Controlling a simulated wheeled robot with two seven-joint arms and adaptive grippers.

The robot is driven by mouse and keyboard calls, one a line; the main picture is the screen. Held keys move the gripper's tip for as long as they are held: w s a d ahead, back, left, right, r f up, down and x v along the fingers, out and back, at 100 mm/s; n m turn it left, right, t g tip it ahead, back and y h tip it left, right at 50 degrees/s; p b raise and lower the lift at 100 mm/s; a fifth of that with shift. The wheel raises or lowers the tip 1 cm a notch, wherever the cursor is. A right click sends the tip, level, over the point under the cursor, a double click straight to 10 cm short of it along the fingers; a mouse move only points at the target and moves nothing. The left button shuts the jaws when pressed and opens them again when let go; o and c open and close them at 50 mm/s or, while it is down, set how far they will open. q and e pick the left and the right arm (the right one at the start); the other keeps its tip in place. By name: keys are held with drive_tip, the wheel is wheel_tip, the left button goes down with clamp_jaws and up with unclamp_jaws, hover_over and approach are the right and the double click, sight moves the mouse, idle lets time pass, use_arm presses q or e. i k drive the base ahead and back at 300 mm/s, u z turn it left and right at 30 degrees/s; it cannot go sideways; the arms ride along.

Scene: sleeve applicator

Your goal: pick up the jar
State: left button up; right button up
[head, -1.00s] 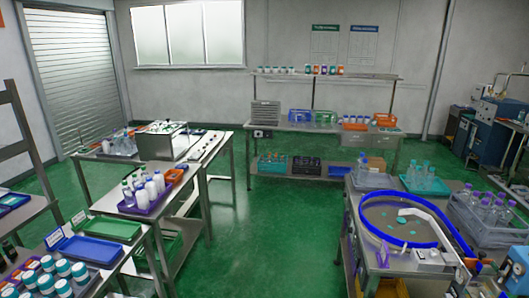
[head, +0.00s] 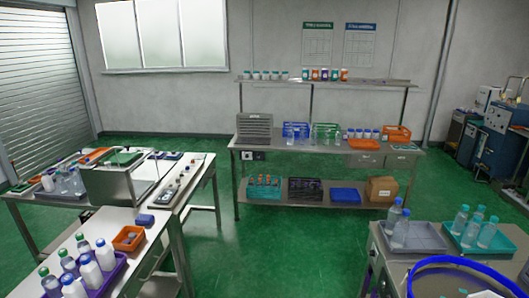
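Neither of my grippers is in the head view. Several jars show, and I cannot tell which one the task means. Small white jars with teal lids (head: 264,75) stand in a row on the upper shelf at the back. Jars with orange and dark bands (head: 327,74) stand to the right of them on the same shelf.
A bench at the lower left holds a purple tray of bottles (head: 118,267) and an orange bin (head: 128,238). A bench at the lower right holds a grey tray (head: 428,238), a teal tray (head: 492,242) and a blue ring (head: 450,262). Green floor (head: 270,245) is clear between them.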

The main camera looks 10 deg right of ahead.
sight(359, 132)
drive_tip(key=z, duration=0.15)
drive_tip(key=i, duration=1.9)
drive_tip(key=z, duration=0.5)
drive_tip(key=i, duration=1.95)
drive_tip(key=z, duration=0.55)
drive_tip(key=i, duration=1.1)
drive_tip(key=z, duration=0.2)
